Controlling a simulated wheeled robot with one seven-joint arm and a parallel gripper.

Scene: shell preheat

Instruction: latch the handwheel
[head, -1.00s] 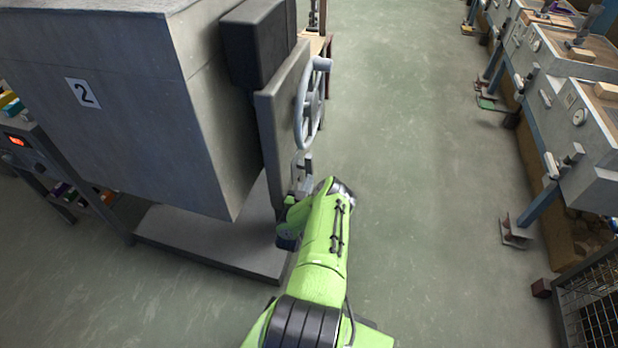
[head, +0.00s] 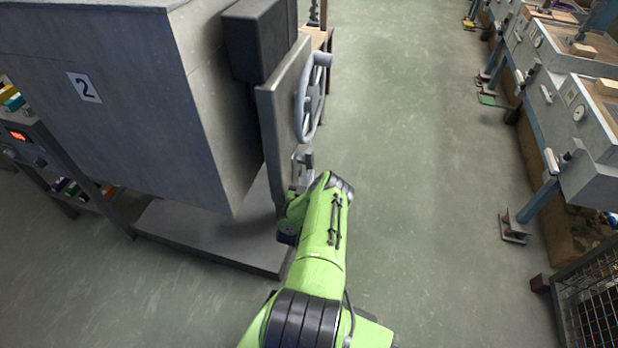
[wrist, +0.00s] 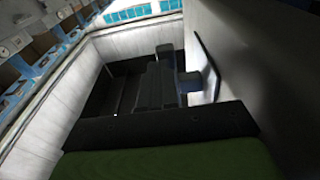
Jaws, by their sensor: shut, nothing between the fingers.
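The grey handwheel (head: 302,108) is mounted on the door (head: 268,125) of the big grey furnace marked 2 (head: 130,120). A knob stands out at the top of its rim. I see the wheel nearly edge-on. My gripper (head: 302,158) is just below the wheel, close to the door's lower edge, and the wheel's lower rim seems near it. I cannot tell whether they touch. In the wrist view the dark fingers of my gripper (wrist: 172,72) are together with nothing between them.
The furnace stands on a low dark base plate (head: 215,235). A control box with a red display (head: 17,135) is at left. Open floor (head: 420,170) lies right of the door. Benches with gauges (head: 580,112) and a wire cage (head: 595,300) line the right side.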

